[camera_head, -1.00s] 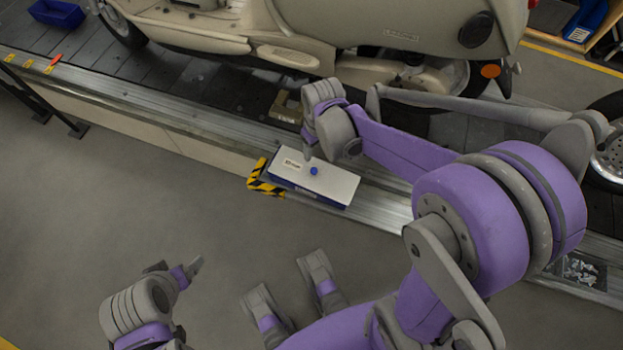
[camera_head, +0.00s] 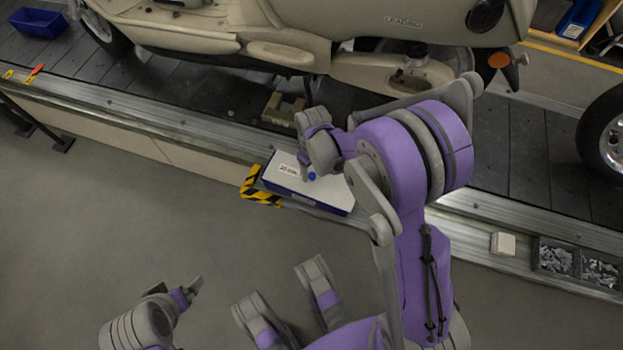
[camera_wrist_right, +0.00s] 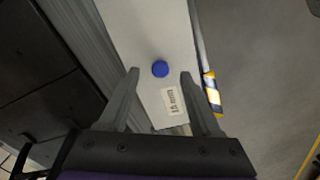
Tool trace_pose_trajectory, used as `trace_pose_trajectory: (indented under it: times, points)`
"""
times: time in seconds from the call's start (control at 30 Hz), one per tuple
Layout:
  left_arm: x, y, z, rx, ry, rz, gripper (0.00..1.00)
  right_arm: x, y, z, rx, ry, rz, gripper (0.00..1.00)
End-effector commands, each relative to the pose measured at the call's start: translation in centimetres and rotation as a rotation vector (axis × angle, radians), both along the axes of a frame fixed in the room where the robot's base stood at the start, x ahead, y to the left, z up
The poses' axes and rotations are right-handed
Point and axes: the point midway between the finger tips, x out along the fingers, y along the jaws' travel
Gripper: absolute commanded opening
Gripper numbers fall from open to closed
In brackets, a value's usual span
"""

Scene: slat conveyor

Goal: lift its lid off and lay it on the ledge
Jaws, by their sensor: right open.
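A long box with a blue body (camera_head: 329,206) and a flat white lid (camera_head: 338,193) sits on the metal ledge (camera_head: 150,115) along the slat conveyor. A round blue knob (camera_head: 312,176) stands on the lid; it also shows in the right wrist view (camera_wrist_right: 160,69). A printed label is on the lid beside the knob. My right gripper (camera_head: 308,172) is over the lid. In the right wrist view its fingers (camera_wrist_right: 159,76) are apart, one on each side of the knob, with gaps. My left gripper (camera_head: 192,290) is low at the left, away from the box; its opening is unclear.
Yellow-black tape (camera_head: 252,190) marks the ledge at the box's left end. A beige scooter (camera_head: 270,50) stands on the conveyor behind. To the right are a small white block (camera_head: 503,243) and bins of metal parts (camera_head: 553,257).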

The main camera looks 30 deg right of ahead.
Motion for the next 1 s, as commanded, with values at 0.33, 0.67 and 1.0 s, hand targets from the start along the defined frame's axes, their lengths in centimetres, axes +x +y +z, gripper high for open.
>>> trace_pose_trajectory:
  times: [0.33, 0.67, 1.0]
  points:
    - [0.2, 0.0, -1.0, 0.0, 0.002, 0.0, 1.0, 0.1, 0.1, -2.7, 0.0, 0.0, -0.001, 0.65]
    - [0.2, 0.0, -1.0, 0.0, 0.002, 0.0, 1.0, 0.1, 0.1, -2.7, 0.0, 0.0, -0.001, 0.16]
    - [0.2, 0.0, -1.0, 0.0, 0.002, 0.0, 1.0, 0.1, 0.1, -2.7, 0.0, 0.0, -0.001, 0.0]
